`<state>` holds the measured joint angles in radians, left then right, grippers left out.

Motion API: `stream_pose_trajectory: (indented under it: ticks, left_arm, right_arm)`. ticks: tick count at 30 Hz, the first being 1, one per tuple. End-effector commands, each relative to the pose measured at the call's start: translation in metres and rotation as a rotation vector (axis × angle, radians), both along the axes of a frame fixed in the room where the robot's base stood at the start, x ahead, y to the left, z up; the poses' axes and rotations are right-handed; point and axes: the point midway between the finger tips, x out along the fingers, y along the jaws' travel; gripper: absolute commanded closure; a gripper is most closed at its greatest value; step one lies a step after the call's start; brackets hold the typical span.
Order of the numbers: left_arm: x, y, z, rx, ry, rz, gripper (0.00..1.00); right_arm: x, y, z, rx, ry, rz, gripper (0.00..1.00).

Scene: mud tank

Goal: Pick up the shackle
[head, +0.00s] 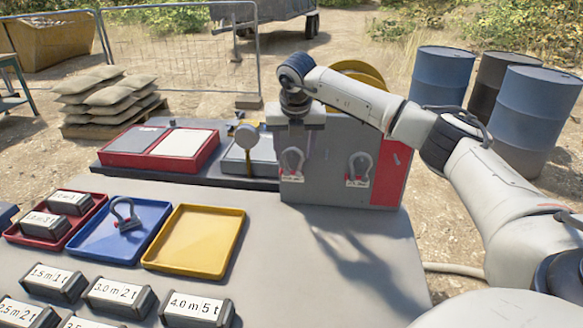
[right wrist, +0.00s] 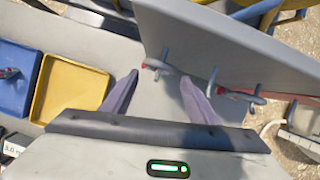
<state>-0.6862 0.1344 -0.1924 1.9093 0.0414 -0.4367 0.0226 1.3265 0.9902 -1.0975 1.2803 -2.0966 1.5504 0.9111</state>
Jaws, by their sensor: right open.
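A grey shackle with a red pin (head: 292,164) hangs on the front of the upright grey panel (head: 325,190). A second shackle (head: 358,169) hangs to its right. A third shackle (head: 125,214) lies in the blue tray (head: 89,247). My right gripper (head: 307,145) is at the panel's top left, above and close to the left hanging shackle. In the right wrist view its open fingers (right wrist: 160,78) point toward the panel's foot, with the left hanging shackle (right wrist: 155,66) appearing between the tips. I cannot tell the depth between them. My left gripper is out of view.
An empty yellow tray (head: 195,242) and a red tray (head: 55,240) with labelled blocks flank the blue tray. Several labelled blocks (head: 118,296) stand in front. A red case (head: 160,146) and a gauge (head: 247,136) are behind. The tabletop before the panel is clear.

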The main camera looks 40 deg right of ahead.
Motion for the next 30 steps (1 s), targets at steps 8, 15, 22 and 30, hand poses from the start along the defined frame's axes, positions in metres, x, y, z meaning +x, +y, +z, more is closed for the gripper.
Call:
stream_pose_trajectory:
  ticks: [8,15,22,30]
  left_arm:
    - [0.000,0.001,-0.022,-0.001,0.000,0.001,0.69]
    - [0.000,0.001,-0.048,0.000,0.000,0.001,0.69]
    - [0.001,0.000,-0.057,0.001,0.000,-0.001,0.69]
    - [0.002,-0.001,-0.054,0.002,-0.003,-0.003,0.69]
  right_arm:
    - [0.009,-0.006,-0.032,0.001,-0.001,0.005,0.46]
    - [0.016,-0.013,-0.064,0.003,0.000,0.005,0.46]
    - [0.022,-0.019,-0.079,0.003,-0.001,0.007,0.46]
    - [0.022,-0.019,-0.078,0.002,-0.001,0.007,0.55]
